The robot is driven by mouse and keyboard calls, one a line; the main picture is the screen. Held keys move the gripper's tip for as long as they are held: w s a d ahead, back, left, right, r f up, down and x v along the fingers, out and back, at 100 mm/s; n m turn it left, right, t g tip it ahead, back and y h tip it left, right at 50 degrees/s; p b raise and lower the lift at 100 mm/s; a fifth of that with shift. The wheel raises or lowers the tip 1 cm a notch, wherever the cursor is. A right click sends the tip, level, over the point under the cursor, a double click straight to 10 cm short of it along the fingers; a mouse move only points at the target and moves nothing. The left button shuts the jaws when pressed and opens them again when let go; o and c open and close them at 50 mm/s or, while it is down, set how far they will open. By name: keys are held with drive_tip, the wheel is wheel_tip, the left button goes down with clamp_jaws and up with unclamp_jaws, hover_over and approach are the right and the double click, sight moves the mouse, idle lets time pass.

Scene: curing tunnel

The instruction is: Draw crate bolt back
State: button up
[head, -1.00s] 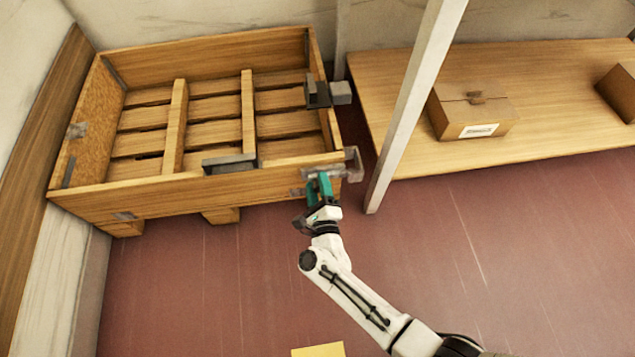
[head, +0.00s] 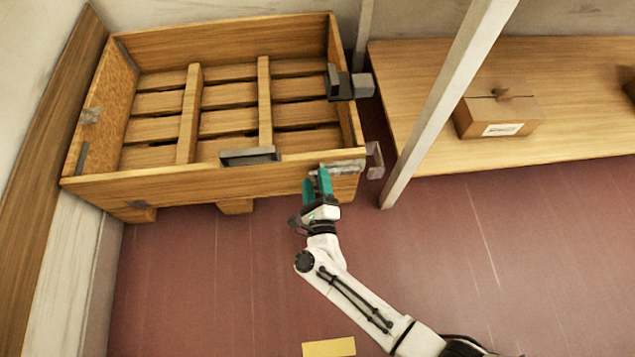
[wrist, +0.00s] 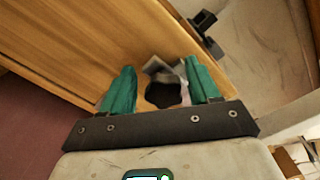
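The wooden crate (head: 210,188) stands at the left in the head view, its slatted floor showing. A grey metal bolt (head: 342,167) lies along its front wall near the right corner, with a grey hooked catch (head: 375,161) beyond its right end. My gripper (head: 316,178) is at the front wall, at the bolt's left end. In the wrist view, the teal fingers of my gripper (wrist: 161,78) are apart, with a dark rounded knob (wrist: 163,94) between them and grey metal behind. Gaps show beside the knob; the bolt's far part is hidden.
A white post (head: 440,105) stands right of the crate. Behind it, a wooden platform (head: 415,110) bears a cardboard box (head: 500,112). Grey brackets sit on the crate's front rim (head: 249,156) and right wall (head: 348,85). Red floor (head: 200,290) in front is mostly clear.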

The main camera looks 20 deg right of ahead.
drive_tip(key=shift+o, duration=0.3)
drive_tip(key=shift+s, duration=0.1)
drive_tip(key=shift+s, duration=0.15)
drive_tip(key=p+v, duration=0.2)
drive_tip(key=v, duration=0.8)
drive_tip(key=shift+s, duration=0.2)
idle(0.3)
